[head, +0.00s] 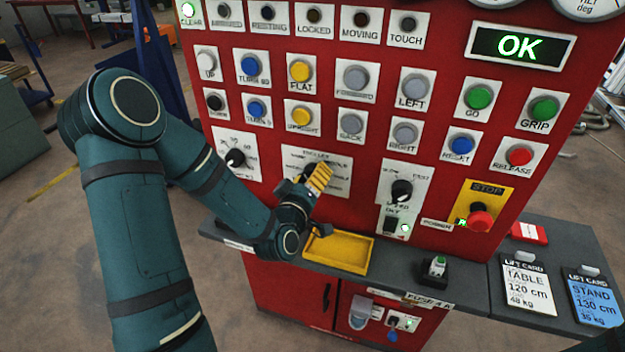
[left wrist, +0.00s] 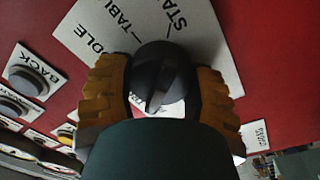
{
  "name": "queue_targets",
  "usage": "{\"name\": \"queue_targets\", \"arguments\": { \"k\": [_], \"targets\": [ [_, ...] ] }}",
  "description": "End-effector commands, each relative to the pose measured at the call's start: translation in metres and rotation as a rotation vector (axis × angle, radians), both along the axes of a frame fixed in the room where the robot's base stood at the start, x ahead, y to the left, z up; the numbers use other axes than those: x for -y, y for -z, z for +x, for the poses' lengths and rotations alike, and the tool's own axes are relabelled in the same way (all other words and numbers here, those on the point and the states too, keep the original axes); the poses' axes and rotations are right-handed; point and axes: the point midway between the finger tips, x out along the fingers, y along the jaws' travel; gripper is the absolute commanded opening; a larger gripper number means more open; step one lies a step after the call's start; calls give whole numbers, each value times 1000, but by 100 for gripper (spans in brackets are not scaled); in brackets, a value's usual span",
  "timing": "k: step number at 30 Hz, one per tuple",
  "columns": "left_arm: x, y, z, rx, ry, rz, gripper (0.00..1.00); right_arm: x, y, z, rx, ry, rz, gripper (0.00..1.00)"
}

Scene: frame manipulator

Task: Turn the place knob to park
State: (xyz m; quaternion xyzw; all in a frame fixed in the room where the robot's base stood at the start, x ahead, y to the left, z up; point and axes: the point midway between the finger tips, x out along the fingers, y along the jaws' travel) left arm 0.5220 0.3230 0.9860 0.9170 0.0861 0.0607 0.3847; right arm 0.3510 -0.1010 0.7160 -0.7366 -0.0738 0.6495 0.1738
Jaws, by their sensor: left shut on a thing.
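The place knob is a black round knob with a raised ridge, seen in the left wrist view (left wrist: 165,72). It sits on a white label plate (left wrist: 205,40) where "TABL", "STA" and "DLE" can be read in part; no park mark is readable. My left gripper (head: 318,178) has its yellow ribbed fingers on both sides of the knob and is shut on it. In the head view the gripper covers most of the knob, and its plate (head: 338,162) shows around it. Which mark the knob points to I cannot tell. My right gripper is out of view.
Other black knobs sit left (head: 236,157) and right (head: 402,190) of the gripper. Push buttons fill the red panel above; the display (head: 520,45) reads OK. A red stop button (head: 480,217) is at the right. A yellow tray (head: 338,253) lies on the ledge below.

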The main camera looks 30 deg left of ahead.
Motion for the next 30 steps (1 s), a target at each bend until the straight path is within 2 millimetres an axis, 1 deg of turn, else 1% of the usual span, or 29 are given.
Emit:
{"name": "queue_targets", "arguments": {
  "k": [9, 23, 24, 25, 26, 30],
  "targets": [
    [-1, 1, 0, 18, -2, -86, 19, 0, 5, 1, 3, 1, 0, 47],
    [0, 1, 0, 20, -1, -96, 19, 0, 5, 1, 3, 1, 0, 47],
    [0, 1, 0, 20, -1, -96, 72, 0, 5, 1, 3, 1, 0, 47],
    [0, 1, 0, 20, -1, -96, 82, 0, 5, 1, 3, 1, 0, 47],
    [0, 1, 0, 21, -1, -96, 90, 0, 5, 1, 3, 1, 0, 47],
    [0, 1, 0, 21, 0, -96, 90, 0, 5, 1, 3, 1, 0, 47]
  ]
}}
